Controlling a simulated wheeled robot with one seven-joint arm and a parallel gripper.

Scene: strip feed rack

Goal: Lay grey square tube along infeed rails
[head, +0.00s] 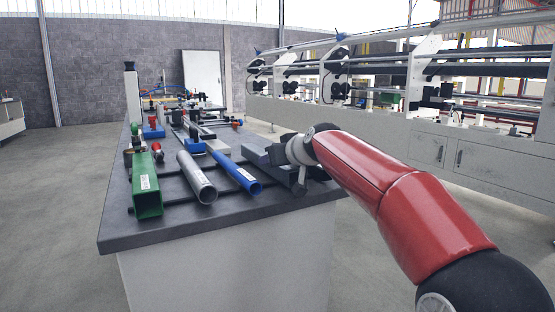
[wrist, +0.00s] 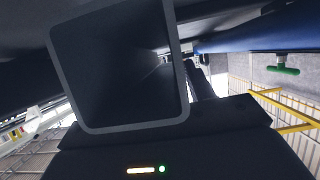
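The grey square tube (head: 256,152) lies near the right edge of the dark table in the head view, to the right of a blue tube. Its open end (wrist: 182,62) fills much of the wrist view, close to the camera and slightly tilted in the picture. My gripper (head: 288,172) is at the near end of this tube, low over the table edge. My wrist partly hides the tube, and the finger gap does not show clearly. I cannot tell whether the fingers touch it. Which parts are the infeed rails is unclear; a feed fixture (head: 190,124) stands farther back.
A green square tube (head: 147,192), a silver round tube (head: 197,178) and a blue tube (head: 236,173) lie side by side left of my gripper on the table (head: 120,233). A long machine (head: 400,125) stands at the right.

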